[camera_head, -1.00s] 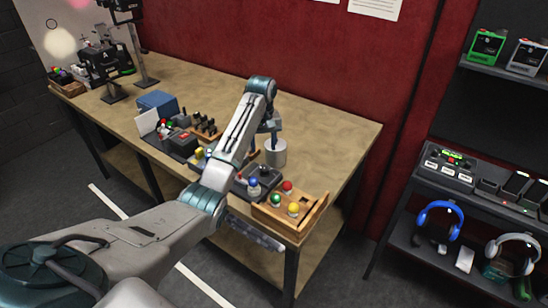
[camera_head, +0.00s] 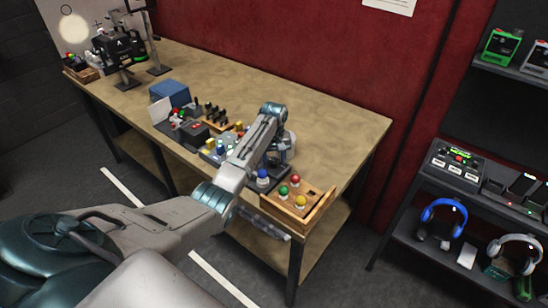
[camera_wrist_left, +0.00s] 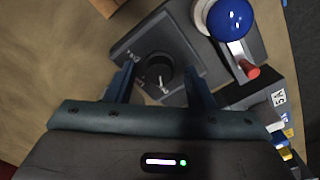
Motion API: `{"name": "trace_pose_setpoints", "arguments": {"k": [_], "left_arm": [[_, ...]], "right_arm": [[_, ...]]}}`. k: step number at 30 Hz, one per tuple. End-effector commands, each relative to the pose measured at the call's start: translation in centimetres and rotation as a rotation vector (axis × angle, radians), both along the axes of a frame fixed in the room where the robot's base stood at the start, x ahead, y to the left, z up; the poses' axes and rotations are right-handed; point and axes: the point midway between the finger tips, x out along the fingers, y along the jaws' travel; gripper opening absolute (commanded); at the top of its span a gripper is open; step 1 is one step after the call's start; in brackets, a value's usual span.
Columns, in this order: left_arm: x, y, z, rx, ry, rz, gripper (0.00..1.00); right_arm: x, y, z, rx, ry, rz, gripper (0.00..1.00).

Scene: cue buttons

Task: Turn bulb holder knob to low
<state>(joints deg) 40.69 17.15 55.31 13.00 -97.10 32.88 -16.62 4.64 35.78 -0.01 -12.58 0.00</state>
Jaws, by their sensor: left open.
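The bulb holder (camera_wrist_left: 130,42) is a dark grey plate that fills the upper middle of the left wrist view. It carries a blue bulb (camera_wrist_left: 230,18) in a white collar and a round black knob (camera_wrist_left: 157,70) with a light pointer mark. The blue bulb also shows in the head view (camera_head: 262,177), near the bench's front edge. My left gripper (camera_wrist_left: 160,66) is open, with one finger on each side of the knob. I cannot tell whether the fingers touch it. In the head view my left gripper (camera_head: 274,160) hangs over the holder and hides the knob. My right gripper is not in view.
A red-tipped lever (camera_wrist_left: 243,62) lies beside the bulb. A wooden tray (camera_head: 318,212) with coloured bulbs stands right of the holder in the head view. A light cylinder (camera_head: 291,144) is partly hidden behind my arm.

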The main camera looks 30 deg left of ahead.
Motion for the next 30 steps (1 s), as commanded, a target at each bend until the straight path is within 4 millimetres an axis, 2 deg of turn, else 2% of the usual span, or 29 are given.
{"name": "trace_pose_setpoints", "arguments": {"k": [5,12,22,30], "left_arm": [[0.0,0.0,0.0,0.000,0.000,0.000,0.48],[0.0,0.0,0.0,0.000,0.000,0.000,0.04],[0.0,0.0,0.1,0.000,0.000,-0.039,0.04],[0.0,0.0,0.4,0.000,0.000,-0.200,0.04]], "right_arm": [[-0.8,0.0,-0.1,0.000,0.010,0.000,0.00],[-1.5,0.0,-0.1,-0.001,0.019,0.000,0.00],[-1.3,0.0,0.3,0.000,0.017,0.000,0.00],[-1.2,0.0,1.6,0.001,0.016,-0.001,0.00]]}}
